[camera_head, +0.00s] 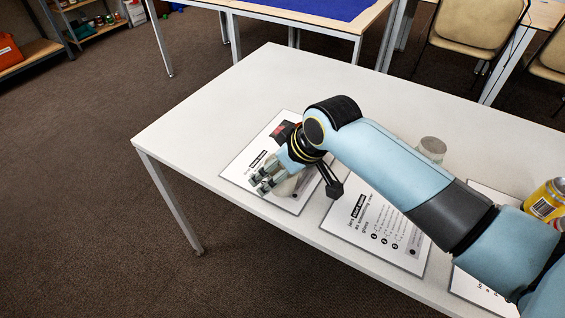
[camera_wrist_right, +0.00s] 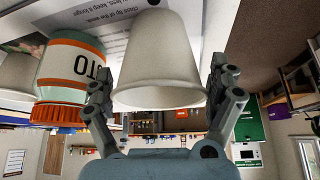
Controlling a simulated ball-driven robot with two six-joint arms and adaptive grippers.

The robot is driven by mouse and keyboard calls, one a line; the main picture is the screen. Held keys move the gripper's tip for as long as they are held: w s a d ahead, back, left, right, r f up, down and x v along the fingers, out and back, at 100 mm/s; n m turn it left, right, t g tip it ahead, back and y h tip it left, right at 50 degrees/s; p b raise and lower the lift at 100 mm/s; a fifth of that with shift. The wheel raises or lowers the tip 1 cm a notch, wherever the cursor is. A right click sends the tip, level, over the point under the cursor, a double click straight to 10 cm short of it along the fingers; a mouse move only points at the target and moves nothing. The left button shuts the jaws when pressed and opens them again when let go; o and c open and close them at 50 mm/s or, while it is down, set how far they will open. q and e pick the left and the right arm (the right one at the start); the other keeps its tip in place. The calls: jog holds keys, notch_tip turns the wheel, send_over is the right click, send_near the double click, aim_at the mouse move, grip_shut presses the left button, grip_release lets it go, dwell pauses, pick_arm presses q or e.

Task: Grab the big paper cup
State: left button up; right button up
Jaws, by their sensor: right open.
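A white paper cup (camera_wrist_right: 160,58) fills the middle of the right wrist view, with its wide rim toward the bottom of the picture. My right gripper (camera_wrist_right: 165,92) is open, with one finger on each side of this cup; I cannot tell whether they touch it. In the head view my right gripper (camera_head: 264,184) is low over the left printed sheet, and a pale part of the cup (camera_head: 286,188) shows beside it. A second pale cup (camera_wrist_right: 14,76) is partly cut off at the left of the wrist view. My left gripper is not in view.
A jar with an orange lid (camera_wrist_right: 58,115) stands beside the cup in the wrist view. In the head view a greyish cup-like thing (camera_head: 433,147) stands behind my arm. A yellow can (camera_head: 545,200) stands at the right. The white table's (camera_head: 215,115) left end is clear.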

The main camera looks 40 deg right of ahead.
jog(key=shift+x, duration=0.9)
jog(key=c, duration=0.6)
jog(key=shift+r, duration=0.1)
